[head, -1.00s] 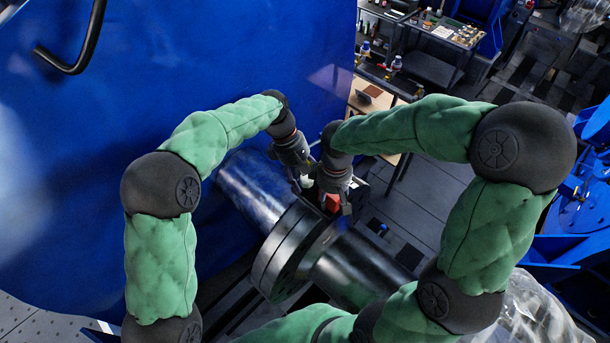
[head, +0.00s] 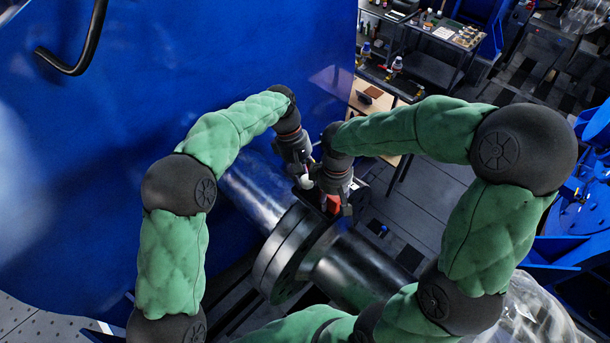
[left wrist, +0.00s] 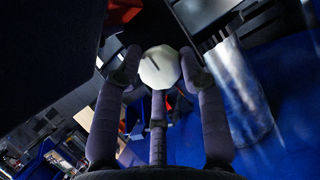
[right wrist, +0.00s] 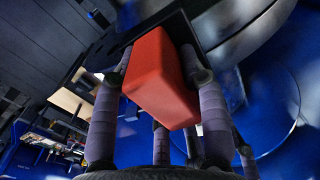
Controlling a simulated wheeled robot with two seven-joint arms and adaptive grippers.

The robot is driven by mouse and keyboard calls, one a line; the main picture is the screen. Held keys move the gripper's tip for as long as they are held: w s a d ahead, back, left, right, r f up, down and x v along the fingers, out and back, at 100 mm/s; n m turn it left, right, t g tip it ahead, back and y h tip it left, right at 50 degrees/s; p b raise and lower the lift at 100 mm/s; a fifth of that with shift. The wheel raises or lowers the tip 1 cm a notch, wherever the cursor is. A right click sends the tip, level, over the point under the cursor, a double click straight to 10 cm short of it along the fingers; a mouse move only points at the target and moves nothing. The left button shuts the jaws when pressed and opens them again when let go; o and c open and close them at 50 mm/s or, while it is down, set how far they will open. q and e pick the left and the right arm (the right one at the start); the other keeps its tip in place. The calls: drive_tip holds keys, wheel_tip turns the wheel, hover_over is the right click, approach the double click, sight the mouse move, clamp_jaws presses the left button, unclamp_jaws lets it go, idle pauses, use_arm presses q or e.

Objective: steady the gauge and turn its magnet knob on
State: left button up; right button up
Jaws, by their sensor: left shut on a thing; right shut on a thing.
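A white, many-sided knob (left wrist: 158,72) with a dark line across its face is between the fingers of my left gripper (left wrist: 162,62). In the head view my left gripper (head: 302,180) is beside the shaft's flange, shut on this knob. A red block (right wrist: 158,78), apparently the gauge's body, is held between the fingers of my right gripper (right wrist: 160,70). In the head view the red block (head: 333,204) shows below my right gripper (head: 337,200), close to the flange. The two grippers are side by side. The gauge's underside and its contact with the metal are hidden.
A dark metal shaft (head: 350,266) with a wide flange (head: 283,248) runs out from a large blue housing (head: 200,70). The housing wall is close on the left. A wooden-topped bench (head: 375,100) and a cart (head: 440,35) stand behind. Grey floor (head: 430,190) is open to the right.

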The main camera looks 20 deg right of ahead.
use_arm(q)
drive_tip(key=shift+s, duration=0.4)
use_arm(e)
drive_tip(key=shift+w+f, duration=0.1)
drive_tip(key=shift+w, duration=0.05)
use_arm(q)
drive_tip(key=o, duration=1.1)
drive_tip(key=shift+s, duration=0.1)
drive_tip(key=shift+w+r, duration=0.35)
drive_tip(key=shift+r, duration=0.1)
use_arm(e)
drive_tip(key=shift+s, duration=0.2)
use_arm(q)
drive_tip(key=v, duration=1.1)
